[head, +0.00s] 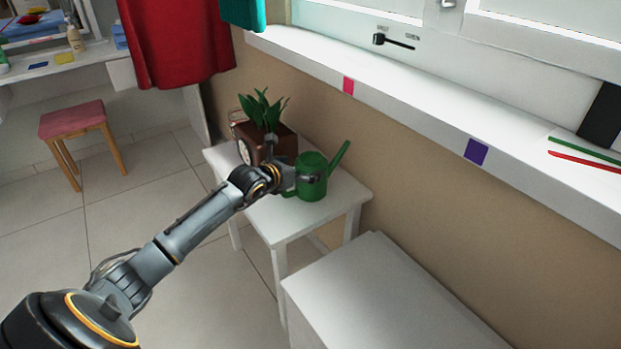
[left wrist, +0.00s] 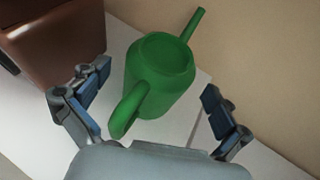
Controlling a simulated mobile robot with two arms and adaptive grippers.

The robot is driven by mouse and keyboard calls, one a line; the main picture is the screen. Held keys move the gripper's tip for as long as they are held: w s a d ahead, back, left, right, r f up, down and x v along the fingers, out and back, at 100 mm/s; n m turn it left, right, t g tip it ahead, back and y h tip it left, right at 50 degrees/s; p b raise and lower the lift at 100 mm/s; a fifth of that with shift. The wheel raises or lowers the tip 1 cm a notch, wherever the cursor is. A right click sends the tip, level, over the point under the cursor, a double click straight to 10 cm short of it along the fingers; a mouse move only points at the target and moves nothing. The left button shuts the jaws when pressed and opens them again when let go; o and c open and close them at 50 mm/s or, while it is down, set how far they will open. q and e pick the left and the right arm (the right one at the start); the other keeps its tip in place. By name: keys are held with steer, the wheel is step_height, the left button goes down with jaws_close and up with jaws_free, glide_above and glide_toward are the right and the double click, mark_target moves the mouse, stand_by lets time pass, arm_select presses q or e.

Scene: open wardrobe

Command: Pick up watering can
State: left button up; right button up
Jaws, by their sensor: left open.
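The green watering can (head: 312,178) stands upright on a small white table (head: 336,205), its spout pointing up and to the right. My left gripper (head: 293,182) is at the can's left side in the head view. In the left wrist view, the can (left wrist: 163,75) lies ahead, with its handle (left wrist: 128,110) toward the gripper. The left gripper (left wrist: 155,100) is open, with one finger on each side of the handle and can. Whether a finger touches the can is unclear. My right gripper is not in view.
A brown planter (head: 262,143) with a green plant (head: 264,108) stands on the table left of the can; it is close to a finger in the wrist view. A wall and white sill (head: 420,108) lie behind. A white cabinet (head: 385,295) stands in front.

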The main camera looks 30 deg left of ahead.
arm_select(q)
steer(key=b+x, duration=0.1)
steer(key=x, duration=0.3)
steer(key=shift+w+d+f, duration=0.15)
steer(key=shift+w, duration=0.25)
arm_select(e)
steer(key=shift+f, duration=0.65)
arm_select(q)
steer(key=c, duration=1.6)
